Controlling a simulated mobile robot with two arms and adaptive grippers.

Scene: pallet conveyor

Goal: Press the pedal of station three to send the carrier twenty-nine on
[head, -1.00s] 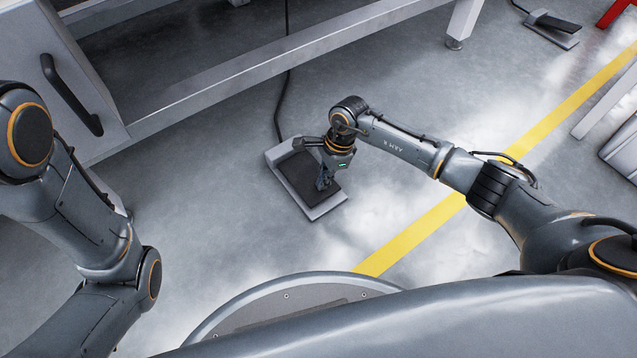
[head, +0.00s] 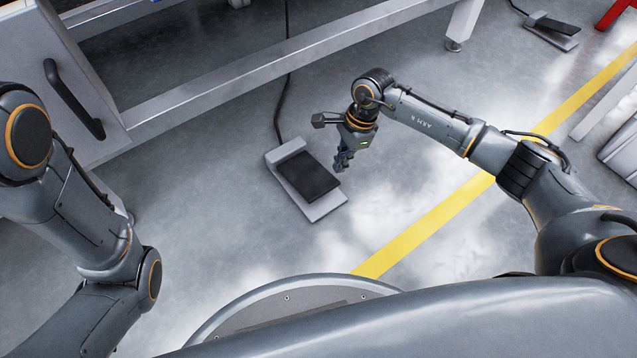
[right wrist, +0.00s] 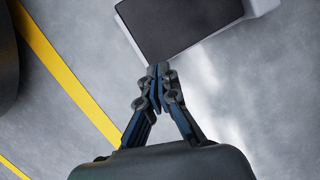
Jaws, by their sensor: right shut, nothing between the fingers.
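A foot pedal (head: 309,176) with a grey base and a black plate lies on the floor near the middle of the head view, a cable running up from it. My right gripper (head: 341,164) is shut and empty, pointing down. In the head view it appears above the pedal's right edge. No station number or carrier number is readable.
A second pedal (head: 551,30) lies at the upper right. A grey frame (head: 240,77) with a leg crosses the top. A yellow floor line (head: 430,222) runs diagonally at the right. The floor around the near pedal is clear.

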